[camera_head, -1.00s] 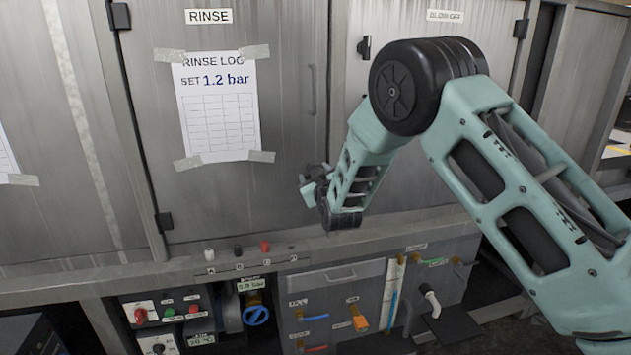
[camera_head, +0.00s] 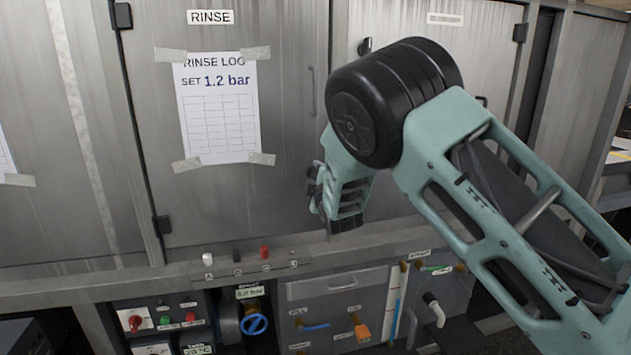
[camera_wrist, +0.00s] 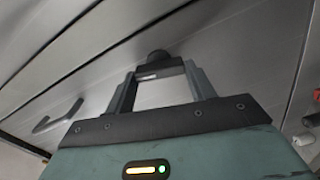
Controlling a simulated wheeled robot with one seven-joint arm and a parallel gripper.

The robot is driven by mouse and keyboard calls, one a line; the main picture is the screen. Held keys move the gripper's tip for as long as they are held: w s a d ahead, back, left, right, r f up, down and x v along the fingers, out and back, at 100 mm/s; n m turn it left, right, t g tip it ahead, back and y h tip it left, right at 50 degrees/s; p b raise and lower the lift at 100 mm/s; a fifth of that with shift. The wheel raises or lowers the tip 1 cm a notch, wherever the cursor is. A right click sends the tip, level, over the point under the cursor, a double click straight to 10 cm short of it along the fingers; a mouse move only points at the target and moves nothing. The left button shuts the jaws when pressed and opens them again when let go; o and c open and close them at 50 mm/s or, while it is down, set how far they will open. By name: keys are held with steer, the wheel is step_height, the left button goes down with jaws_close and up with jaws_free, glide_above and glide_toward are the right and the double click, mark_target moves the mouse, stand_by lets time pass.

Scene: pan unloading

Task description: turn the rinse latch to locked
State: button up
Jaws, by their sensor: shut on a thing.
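The rinse latch (camera_wrist: 154,64) shows in the wrist view as a dark knob with a block below it, against the grey metal cabinet. My gripper (camera_wrist: 158,76) is shut on it, one finger on each side. In the head view my gripper (camera_head: 316,188) is at the right edge of the rinse door (camera_head: 285,190), beside the seam with the neighbouring door. The latch is hidden there by my gripper and wrist. I cannot read from either view which way the latch points or any locked mark.
A bar handle (camera_head: 311,91) is on the rinse door, and it also shows in the wrist view (camera_wrist: 58,117). A taped rinse log (camera_head: 216,110) is on the same door. Below are a ledge with coloured knobs (camera_head: 236,255) and a panel with a blue valve wheel (camera_head: 255,323).

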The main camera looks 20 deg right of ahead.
steer(key=shift+f+n, duration=0.1)
steer(key=shift+n, duration=1.2)
steer(key=o, duration=1)
steer(key=s+b, duration=0.1)
steer(key=s, duration=1.6)
steer(key=shift+s, duration=0.25)
steer(key=shift+a, duration=0.1)
